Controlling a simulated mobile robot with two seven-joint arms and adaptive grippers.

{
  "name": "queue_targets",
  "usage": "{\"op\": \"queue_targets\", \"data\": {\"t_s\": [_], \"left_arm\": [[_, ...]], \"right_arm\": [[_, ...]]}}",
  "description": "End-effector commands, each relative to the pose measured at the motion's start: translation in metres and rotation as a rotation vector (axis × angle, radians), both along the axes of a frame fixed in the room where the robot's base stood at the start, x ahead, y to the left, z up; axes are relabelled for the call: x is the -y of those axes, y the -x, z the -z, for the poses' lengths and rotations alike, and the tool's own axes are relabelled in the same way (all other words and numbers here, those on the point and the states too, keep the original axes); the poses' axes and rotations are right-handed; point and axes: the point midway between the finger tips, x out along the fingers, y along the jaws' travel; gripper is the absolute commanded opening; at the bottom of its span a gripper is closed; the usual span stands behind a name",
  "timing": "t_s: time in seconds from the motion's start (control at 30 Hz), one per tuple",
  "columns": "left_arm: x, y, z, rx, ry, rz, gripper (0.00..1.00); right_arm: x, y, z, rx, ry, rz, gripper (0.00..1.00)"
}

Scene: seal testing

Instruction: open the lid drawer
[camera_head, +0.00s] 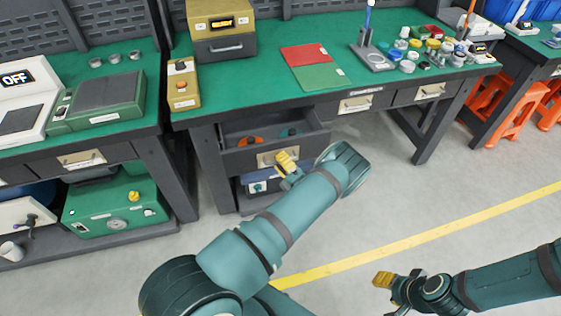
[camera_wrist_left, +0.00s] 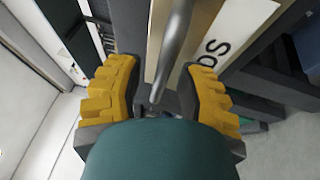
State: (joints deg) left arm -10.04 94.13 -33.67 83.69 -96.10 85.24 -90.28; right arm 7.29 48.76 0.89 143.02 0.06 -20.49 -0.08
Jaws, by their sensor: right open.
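The lid drawer (camera_head: 240,160) is the upper drawer of the grey unit under the middle bench. It stands partly pulled out, and its inside shows an orange item and a small teal item. Its front carries a pale plate with a metal bar handle (camera_wrist_left: 178,40) and a label (camera_wrist_left: 215,50) whose visible end reads "DS". My left gripper (camera_head: 287,160) is at the drawer front. In the wrist view its yellow fingers (camera_wrist_left: 153,68) are apart, with the bar between them; contact cannot be told. My right gripper (camera_head: 386,292) is open and empty above the floor.
Below is another compartment with a blue-and-white item (camera_head: 258,187). Two shut drawers (camera_head: 357,103) are to the right. The green bench top (camera_head: 260,85) holds a red and a green mat, boxes and small parts. Floor on the right is clear, with orange stools (camera_head: 508,105) beyond.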

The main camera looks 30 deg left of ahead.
Motion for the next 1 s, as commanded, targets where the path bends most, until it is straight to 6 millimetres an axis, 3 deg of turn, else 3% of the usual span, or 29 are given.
{"op": "queue_targets", "data": {"t_s": [0.03,0.1,0.57,1.0], "left_arm": [[0.0,0.0,0.0,0.0,0.0,0.0,0.16],[0.0,0.0,0.0,0.0,0.0,0.0,0.0],[0.007,0.005,0.0,-0.001,0.0,0.001,0.0],[0.07,0.059,-0.001,-0.003,-0.003,0.003,0.0]], "right_arm": [[0.0,0.0,0.0,0.0,0.0,0.0,0.43],[0.0,0.0,0.0,0.0,0.0,0.0,0.43],[0.0,0.0,-0.001,-0.001,0.0,0.0,0.43],[0.0,0.002,-0.008,-0.004,-0.001,0.0,0.43]]}}
